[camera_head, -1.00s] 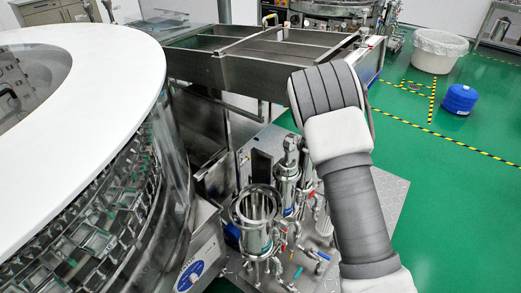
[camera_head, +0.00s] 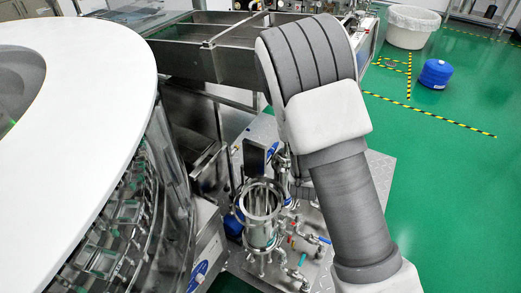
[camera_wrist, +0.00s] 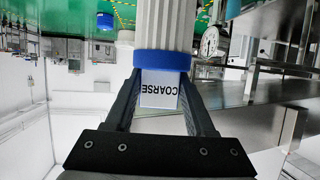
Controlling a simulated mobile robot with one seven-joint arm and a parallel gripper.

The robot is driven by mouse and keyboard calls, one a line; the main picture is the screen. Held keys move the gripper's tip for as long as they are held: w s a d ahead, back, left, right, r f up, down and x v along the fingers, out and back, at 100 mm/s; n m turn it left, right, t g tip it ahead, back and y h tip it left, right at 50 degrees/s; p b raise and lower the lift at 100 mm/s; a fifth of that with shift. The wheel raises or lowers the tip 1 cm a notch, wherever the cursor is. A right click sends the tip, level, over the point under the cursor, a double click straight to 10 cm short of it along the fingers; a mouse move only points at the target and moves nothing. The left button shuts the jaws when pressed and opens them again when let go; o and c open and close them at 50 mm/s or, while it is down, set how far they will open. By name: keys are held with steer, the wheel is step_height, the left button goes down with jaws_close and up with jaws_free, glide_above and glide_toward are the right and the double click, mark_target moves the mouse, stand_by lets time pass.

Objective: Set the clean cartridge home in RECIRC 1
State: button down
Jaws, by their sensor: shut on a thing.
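In the wrist view my gripper (camera_wrist: 160,78) is shut on a white pleated cartridge (camera_wrist: 165,22) with a blue end collar (camera_wrist: 161,62). A white label reading COARSE (camera_wrist: 159,88), upside down in the picture, shows between the fingers. The cartridge's far end runs out of the frame. In the head view my arm hides the gripper and the cartridge. An open-topped steel housing (camera_head: 262,232) stands on the skid, left of my arm. I cannot read any RECIRC name on it. Other housings behind it are mostly hidden by my arm.
A large round machine with a white top (camera_head: 75,95) fills the left. A steel trough (camera_head: 205,66) stands behind the housings. Pipes and valves crowd the skid plate (camera_head: 380,172). A white bin (camera_head: 411,30) and a blue drum (camera_head: 435,74) stand on open green floor at right.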

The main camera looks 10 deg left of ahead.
steer(key=s+a+r+m+h, duration=0.1)
steer(key=s+a, duration=0.2)
steer(key=a, duration=0.5)
steer(key=s+a+m+h, duration=0.1)
steer(key=s+a, duration=0.2)
steer(key=a, duration=0.5)
step_height(320, 180, down, 22)
steer(key=b, duration=1.7)
steer(key=shift+w+g+b, duration=0.25)
steer(key=shift+g+b, duration=0.05)
steer(key=shift+b, duration=0.1)
steer(key=shift+r, duration=0.1)
steer(key=shift+c, duration=0.8)
jaws_free()
steer(key=shift+s, duration=0.15)
